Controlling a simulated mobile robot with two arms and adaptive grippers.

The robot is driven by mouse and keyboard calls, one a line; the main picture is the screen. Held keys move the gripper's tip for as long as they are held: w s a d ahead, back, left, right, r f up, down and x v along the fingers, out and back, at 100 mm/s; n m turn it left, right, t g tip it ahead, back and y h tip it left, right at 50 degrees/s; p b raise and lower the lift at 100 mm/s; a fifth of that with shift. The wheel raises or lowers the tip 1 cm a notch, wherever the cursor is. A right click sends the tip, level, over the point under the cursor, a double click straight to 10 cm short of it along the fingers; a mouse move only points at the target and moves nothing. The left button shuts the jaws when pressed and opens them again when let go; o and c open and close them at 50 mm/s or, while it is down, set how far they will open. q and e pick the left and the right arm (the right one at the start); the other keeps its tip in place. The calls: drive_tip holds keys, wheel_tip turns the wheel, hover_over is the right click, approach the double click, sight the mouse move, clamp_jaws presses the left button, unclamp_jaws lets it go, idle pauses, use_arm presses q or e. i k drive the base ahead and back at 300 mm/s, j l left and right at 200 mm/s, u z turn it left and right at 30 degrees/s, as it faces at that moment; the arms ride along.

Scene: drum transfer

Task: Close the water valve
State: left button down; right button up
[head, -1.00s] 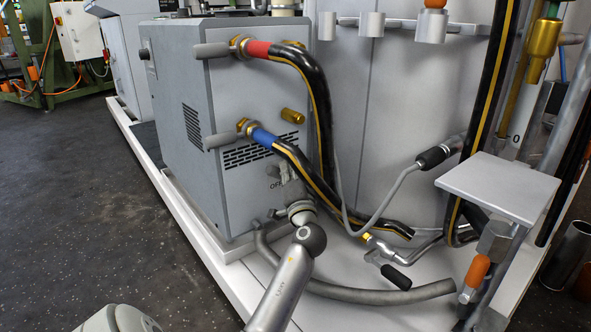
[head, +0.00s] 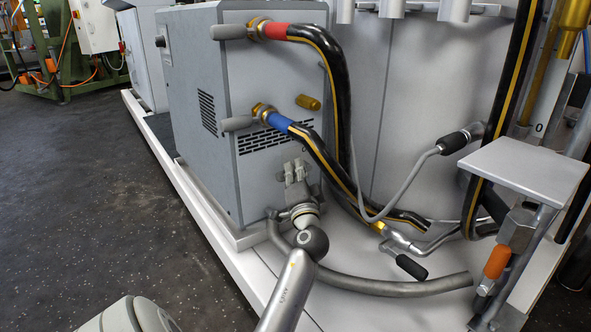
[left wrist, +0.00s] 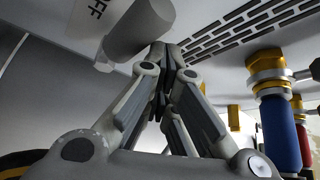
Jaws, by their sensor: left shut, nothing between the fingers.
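The grey cabinet (head: 280,80) has two grey lever handles on its front, one (head: 229,32) by the red-sleeved hose and one (head: 236,123) by the blue-sleeved hose (head: 279,121). I cannot tell which part is the water valve. My left gripper (head: 296,164) is shut and empty, low before the cabinet front, covering most of the OFF label. In the left wrist view, its fingertips (left wrist: 163,48) are beside a grey cylindrical part (left wrist: 140,28) near the letters FF (left wrist: 97,12). I cannot tell whether they touch it. My right gripper is not in view.
A brass fitting (head: 308,103) sticks out of the cabinet. Black hoses (head: 341,100) hang right of my gripper. A grey hose (head: 400,289) and a black-handled part (head: 412,267) lie low on the white base. A grey plate (head: 522,170) stands at right. Dark floor at left is free.

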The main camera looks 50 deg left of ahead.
sight(419, 273)
drive_tip(key=l, duration=0.7)
drive_tip(key=k+l, duration=0.15)
drive_tip(key=l, duration=0.2)
drive_tip(key=k+l, duration=0.15)
drive_tip(key=l, duration=0.15)
